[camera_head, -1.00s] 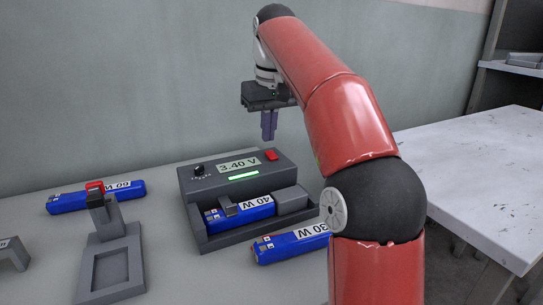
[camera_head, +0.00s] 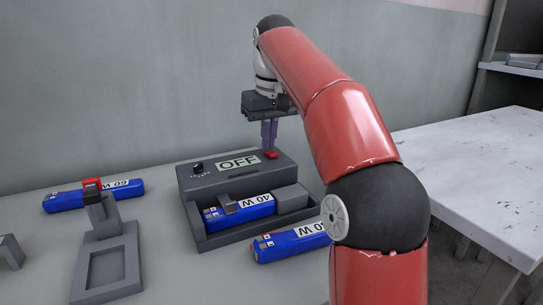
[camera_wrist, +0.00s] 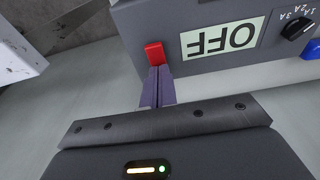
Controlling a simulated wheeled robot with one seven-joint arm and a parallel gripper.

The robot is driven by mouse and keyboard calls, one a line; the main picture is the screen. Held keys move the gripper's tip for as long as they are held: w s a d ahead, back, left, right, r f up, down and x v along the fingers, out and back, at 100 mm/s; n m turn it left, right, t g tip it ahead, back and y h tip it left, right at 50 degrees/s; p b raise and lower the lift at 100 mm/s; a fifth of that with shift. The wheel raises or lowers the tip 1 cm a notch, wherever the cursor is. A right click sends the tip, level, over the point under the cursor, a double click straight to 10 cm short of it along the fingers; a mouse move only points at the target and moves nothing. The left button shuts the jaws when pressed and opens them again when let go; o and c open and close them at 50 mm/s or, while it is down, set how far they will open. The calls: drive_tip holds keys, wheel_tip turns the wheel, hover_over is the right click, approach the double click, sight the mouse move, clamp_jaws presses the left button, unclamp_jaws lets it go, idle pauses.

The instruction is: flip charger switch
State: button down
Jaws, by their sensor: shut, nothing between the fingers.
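The charger (camera_head: 205,181) is a dark grey box on the table, and its display (camera_head: 238,162) reads OFF. The red switch (camera_head: 271,155) sits at the right end of its top panel; it also shows in the wrist view (camera_wrist: 154,53). My gripper (camera_head: 269,149) is shut and empty, pointing down, with its purple fingertips at the switch. In the wrist view the fingertips (camera_wrist: 158,72) meet or nearly meet the red switch's edge. A blue 40 W battery (camera_head: 240,208) lies in the charger's bay.
A grey stand with a red top (camera_head: 105,265) is at left. A white table (camera_head: 480,165) stands at right.

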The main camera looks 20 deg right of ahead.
wheel_tip(320, 180, up, 3)
drive_tip(key=p, duration=0.2)
drive_tip(key=shift+f+p, duration=0.1)
drive_tip(key=shift+p, duration=0.25)
wheel_tip(320, 180, up, 4)
drive_tip(key=shift+r+p, duration=0.1)
drive_tip(key=shift+p, duration=0.2)
